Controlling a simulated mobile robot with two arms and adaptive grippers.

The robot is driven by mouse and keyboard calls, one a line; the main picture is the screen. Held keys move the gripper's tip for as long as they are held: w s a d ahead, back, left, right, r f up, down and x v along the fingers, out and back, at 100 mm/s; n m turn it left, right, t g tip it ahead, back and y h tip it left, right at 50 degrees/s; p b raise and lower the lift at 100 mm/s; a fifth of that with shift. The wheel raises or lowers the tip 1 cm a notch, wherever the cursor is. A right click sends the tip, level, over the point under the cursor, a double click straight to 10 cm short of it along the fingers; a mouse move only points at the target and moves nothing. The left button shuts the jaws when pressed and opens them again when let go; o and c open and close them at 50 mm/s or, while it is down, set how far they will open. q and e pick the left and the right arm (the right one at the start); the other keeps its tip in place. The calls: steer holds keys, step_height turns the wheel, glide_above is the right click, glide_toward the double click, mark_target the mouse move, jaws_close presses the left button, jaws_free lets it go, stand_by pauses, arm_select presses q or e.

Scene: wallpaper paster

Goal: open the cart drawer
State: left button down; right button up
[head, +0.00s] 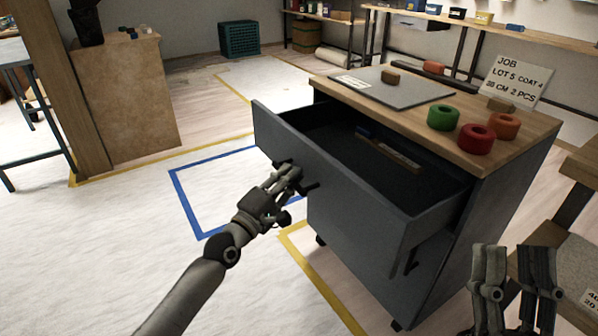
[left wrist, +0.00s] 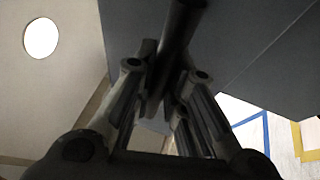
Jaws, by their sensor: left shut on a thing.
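The cart (head: 440,258) is dark grey with a wooden top. Its top drawer (head: 345,192) stands well out toward the left, and its dark inside shows with a brown-and-blue strip-like item (head: 388,151) lying in it. My left gripper (head: 292,178) is at the drawer's front, shut on the dark bar handle (head: 308,187). In the left wrist view the handle (left wrist: 176,45) runs between the fingers, against the grey drawer front (left wrist: 235,45). My right gripper (head: 514,285) hangs at the lower right, apart from the cart, its fingers spread with a gap between them.
A wooden cabinet (head: 131,95) stands at the left. The floor left of the drawer is clear, with blue and yellow tape.

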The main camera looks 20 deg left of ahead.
arm_select(q)
steer(key=shift+s+a+f, duration=0.1)
steer(key=shift+s+a, duration=0.6)
steer(key=shift+s, duration=0.3)
steer(key=c, duration=1.5)
jaws_free()
steer(key=shift+o, duration=0.2)
steer(key=v, duration=1.2)
